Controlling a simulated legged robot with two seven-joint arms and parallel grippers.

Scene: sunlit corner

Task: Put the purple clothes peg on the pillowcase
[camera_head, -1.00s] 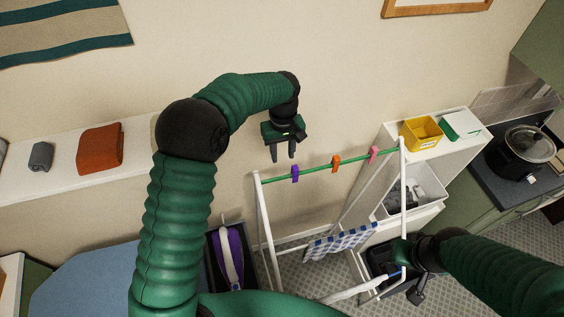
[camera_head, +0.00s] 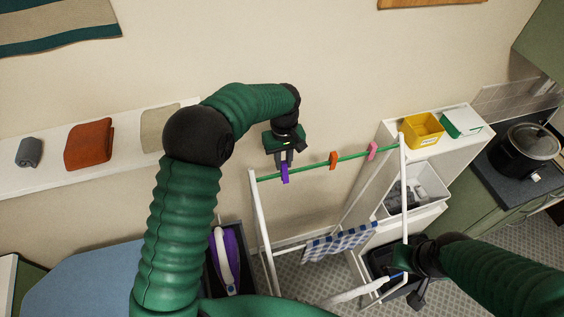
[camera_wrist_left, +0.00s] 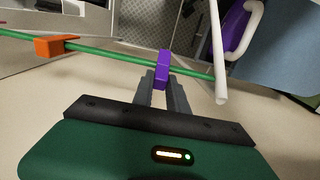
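The purple clothes peg (camera_head: 285,173) sits on the green rail (camera_head: 325,163) of a white drying rack, near the rail's left end. My left gripper (camera_head: 284,160) is at the peg from above; in the left wrist view the fingers lie close against both sides of the purple peg (camera_wrist_left: 163,69) and look shut on it. The rail still runs past the peg. No cloth is clearly marked as the pillowcase; a blue-and-white checked cloth (camera_head: 340,242) hangs low on the rack. My right gripper (camera_head: 405,275) is low by the rack's right side, its fingers unclear.
An orange peg (camera_head: 333,160) and a pink peg (camera_head: 372,151) are farther right on the rail. A yellow box (camera_head: 422,130) stands on the white shelf unit at right.

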